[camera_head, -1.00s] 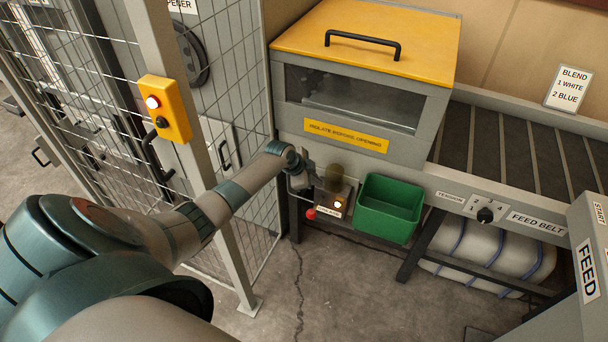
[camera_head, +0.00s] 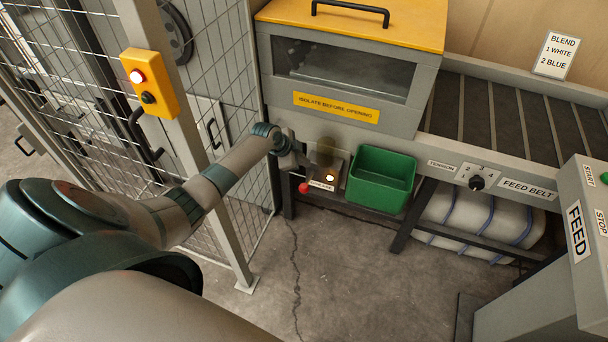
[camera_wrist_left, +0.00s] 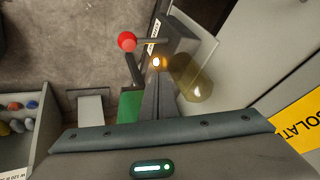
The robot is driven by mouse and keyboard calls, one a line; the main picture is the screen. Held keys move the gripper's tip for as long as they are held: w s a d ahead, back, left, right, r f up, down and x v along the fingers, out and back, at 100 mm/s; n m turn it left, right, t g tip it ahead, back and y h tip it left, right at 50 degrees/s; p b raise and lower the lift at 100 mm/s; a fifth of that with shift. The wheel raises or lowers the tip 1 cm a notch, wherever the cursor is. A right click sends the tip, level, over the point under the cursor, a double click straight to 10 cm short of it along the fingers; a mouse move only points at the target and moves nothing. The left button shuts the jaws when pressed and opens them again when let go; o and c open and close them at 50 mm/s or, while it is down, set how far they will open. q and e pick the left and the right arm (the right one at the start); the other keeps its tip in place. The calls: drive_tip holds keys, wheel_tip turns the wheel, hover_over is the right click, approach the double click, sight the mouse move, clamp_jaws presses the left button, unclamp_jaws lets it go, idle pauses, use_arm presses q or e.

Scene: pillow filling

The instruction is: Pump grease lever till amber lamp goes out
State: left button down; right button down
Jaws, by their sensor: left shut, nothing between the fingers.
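The grease lever ends in a red ball knob (camera_head: 305,188), low on the left under the hopper; the knob also shows in the left wrist view (camera_wrist_left: 127,41). The amber lamp (camera_head: 329,177) glows on the small pump unit, and is lit in the left wrist view (camera_wrist_left: 156,62) too. A see-through yellowish cup (camera_wrist_left: 198,82) stands beside the lamp. My left gripper (camera_head: 312,166) is shut and empty, close to the pump unit above the knob. In the wrist view its fingertips (camera_wrist_left: 157,78) lie just below the lamp, apart from the knob. My right gripper is out of view.
A green bin (camera_head: 381,180) sits right of the pump unit. The grey hopper with a yellow lid (camera_head: 350,25) is above it. A mesh fence (camera_head: 225,75) and its post with a yellow switch box (camera_head: 150,84) stand left, near my arm. A feed pedestal (camera_head: 540,270) stands right.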

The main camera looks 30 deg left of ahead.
use_arm(q)
drive_tip(key=b, duration=0.2)
hover_over(302, 185)
drive_tip(key=f, duration=0.4)
drive_tip(key=shift+w+f, duration=0.2)
drive_tip(key=shift+w, duration=0.1)
drive_tip(key=shift+s+f+b, duration=0.25)
drive_tip(key=shift+f+b, duration=0.55)
drive_tip(key=shift+f, duration=0.2)
drive_tip(key=shift+d+f, duration=0.1)
drive_tip(key=shift+f, duration=0.05)
idle(0.7)
drive_tip(key=shift+s+f+b, duration=0.1)
drive_tip(key=shift+f+b, duration=0.2)
drive_tip(key=shift+b, duration=0.05)
